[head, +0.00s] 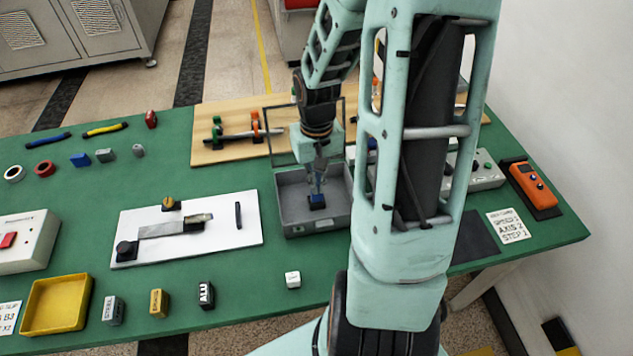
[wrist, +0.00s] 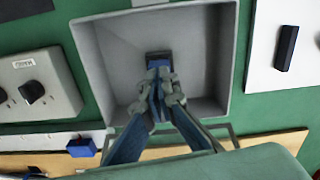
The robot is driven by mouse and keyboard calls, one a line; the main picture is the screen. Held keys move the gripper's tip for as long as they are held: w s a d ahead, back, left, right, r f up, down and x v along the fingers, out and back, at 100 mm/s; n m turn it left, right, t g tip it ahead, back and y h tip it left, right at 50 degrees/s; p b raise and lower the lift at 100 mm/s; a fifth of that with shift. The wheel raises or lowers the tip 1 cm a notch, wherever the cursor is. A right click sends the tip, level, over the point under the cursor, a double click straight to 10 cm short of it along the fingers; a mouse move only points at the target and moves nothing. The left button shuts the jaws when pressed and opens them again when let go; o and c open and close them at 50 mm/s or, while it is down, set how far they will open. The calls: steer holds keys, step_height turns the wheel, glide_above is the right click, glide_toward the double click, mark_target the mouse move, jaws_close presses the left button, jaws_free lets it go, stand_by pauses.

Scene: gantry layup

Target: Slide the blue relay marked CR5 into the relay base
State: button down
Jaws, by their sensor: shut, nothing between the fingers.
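My gripper (head: 317,187) points down into an open grey box (head: 290,218) on the green table. Its fingers (wrist: 160,85) are closed together with nothing between them. A small blue and dark block (head: 317,202) is on the box floor, just at or below the fingertips; I cannot tell whether they touch. The wrist view shows this block (wrist: 158,57) just beyond the tips. Another blue block (wrist: 82,147) is outside the box, by a pale strip. A third blue block (head: 80,160) lies at the far left. No CR5 marking is readable, and I cannot make out the relay base.
The box walls surround my fingers, and its raised lid frame (head: 290,162) stands behind. A wooden board (head: 205,145) with a clamped rod is at the back. A white plate (head: 140,222) with tools is left. My arm hides the table's right middle.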

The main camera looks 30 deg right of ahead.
steer(key=shift+f+b, duration=0.3)
steer(key=shift+f, duration=0.2)
